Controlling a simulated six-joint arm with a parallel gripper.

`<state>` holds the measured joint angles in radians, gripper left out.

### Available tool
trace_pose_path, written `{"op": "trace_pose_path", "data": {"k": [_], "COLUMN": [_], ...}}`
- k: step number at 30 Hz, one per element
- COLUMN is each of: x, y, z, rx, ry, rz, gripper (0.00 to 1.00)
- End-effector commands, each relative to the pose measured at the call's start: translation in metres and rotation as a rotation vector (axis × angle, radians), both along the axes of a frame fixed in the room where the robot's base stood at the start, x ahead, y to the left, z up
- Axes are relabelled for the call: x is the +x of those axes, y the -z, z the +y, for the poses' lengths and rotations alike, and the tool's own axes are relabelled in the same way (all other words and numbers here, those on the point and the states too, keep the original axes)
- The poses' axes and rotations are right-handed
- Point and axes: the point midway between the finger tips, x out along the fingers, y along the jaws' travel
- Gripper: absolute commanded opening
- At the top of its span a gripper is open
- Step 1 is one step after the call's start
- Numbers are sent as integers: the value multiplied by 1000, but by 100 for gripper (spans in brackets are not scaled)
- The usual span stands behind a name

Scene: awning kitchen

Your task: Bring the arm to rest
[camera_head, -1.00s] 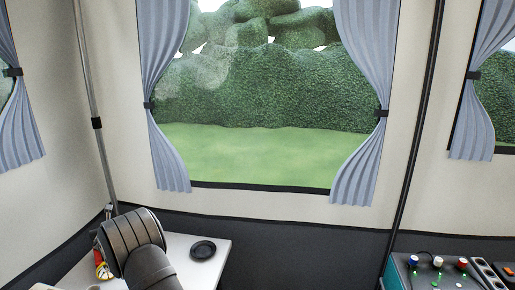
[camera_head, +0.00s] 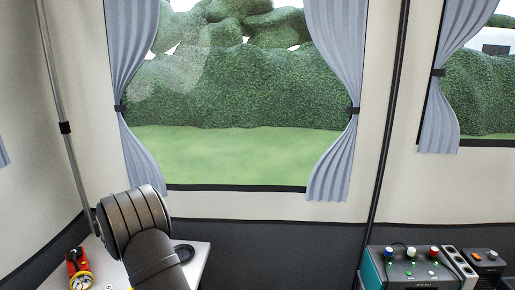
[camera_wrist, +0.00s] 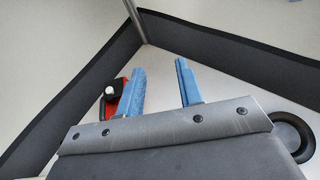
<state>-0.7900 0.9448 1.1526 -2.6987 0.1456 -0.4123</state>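My gripper (camera_wrist: 160,76) shows in the wrist view with two blue fingers set apart. It is open, and nothing shows between the fingers. In the head view my dark arm link hides the gripper, above the white table (camera_head: 198,262) at the lower left.
A red and yellow object (camera_head: 77,268) lies on the table at left; its red part (camera_wrist: 112,92) shows beside the left finger. A black round dish (camera_head: 186,250) is partly behind my arm. A teal control box (camera_head: 405,268) stands at lower right. Tent walls and a pole (camera_head: 64,128) stand behind.

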Motion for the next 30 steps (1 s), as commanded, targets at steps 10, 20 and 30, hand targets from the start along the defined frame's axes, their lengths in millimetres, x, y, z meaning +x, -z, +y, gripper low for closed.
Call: {"op": "trace_pose_path", "data": {"k": [10, 20, 30], "x": [35, 54, 57], "y": [-8, -12, -13], "z": [-63, -106, -113], "rx": [0, 1, 0], "ry": [105, 176, 188], "rz": [-1, 0, -1], "gripper": [33, 33, 33]}}
